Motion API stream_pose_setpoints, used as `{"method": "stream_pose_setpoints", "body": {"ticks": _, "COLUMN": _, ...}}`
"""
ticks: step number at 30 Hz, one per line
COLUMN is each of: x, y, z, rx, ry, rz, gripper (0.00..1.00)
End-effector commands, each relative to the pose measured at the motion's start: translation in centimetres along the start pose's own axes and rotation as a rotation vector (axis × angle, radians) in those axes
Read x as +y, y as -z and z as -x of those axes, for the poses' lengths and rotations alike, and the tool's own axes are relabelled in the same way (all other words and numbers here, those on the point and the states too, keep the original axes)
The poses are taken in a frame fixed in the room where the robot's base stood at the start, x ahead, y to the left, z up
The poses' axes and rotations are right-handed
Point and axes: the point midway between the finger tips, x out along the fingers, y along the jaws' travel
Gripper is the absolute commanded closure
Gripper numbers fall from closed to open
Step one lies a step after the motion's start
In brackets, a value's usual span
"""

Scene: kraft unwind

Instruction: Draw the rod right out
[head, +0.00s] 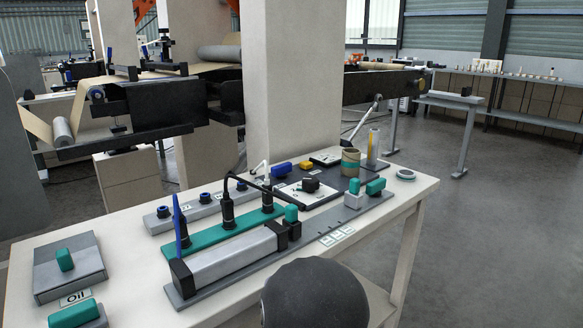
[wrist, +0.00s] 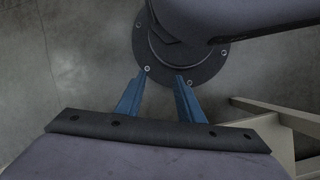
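On the white bench in the head view lies a silver cylinder (head: 232,262) with black end blocks, fixed on a long grey base plate (head: 330,222). A teal grip (head: 291,213) on a small black block stands close against the cylinder's far right end. No bare length of rod can be made out between them. My gripper (wrist: 161,79) shows only in the wrist view. Its two blue fingers are apart with nothing between them, over grey floor and a dark round flange. The gripper is away from the cylinder, which the wrist view does not show.
White labels (head: 336,237) lie along the base plate. Beyond it is a teal block (head: 375,186) and a grey block with a teal top (head: 354,194). A teal manifold (head: 222,237) with black fittings and a blue upright stands behind the cylinder. A white column (head: 295,80) rises behind the bench.

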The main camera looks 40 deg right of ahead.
Motion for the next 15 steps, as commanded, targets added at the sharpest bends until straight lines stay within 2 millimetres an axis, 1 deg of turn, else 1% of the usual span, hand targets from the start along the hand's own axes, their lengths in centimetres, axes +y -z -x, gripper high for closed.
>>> {"method": "stream_pose_setpoints", "body": {"ticks": 1, "x": 1.3, "y": -1.7, "z": 2.1, "rx": -0.038, "ry": 0.006, "rz": -0.031, "gripper": 0.66}}
{"method": "stream_pose_setpoints", "body": {"ticks": 3, "x": 2.7, "y": -3.1, "z": 3.0, "rx": -0.083, "ry": 0.012, "rz": -0.066, "gripper": 0.66}}
{"method": "stream_pose_setpoints", "body": {"ticks": 9, "x": 5.3, "y": -6.5, "z": 4.7, "rx": -0.184, "ry": 0.031, "rz": -0.136, "gripper": 0.66}}
{"method": "stream_pose_setpoints", "body": {"ticks": 15, "x": 7.1, "y": -9.3, "z": 6.3, "rx": -0.261, "ry": 0.05, "rz": -0.186, "gripper": 0.66}}
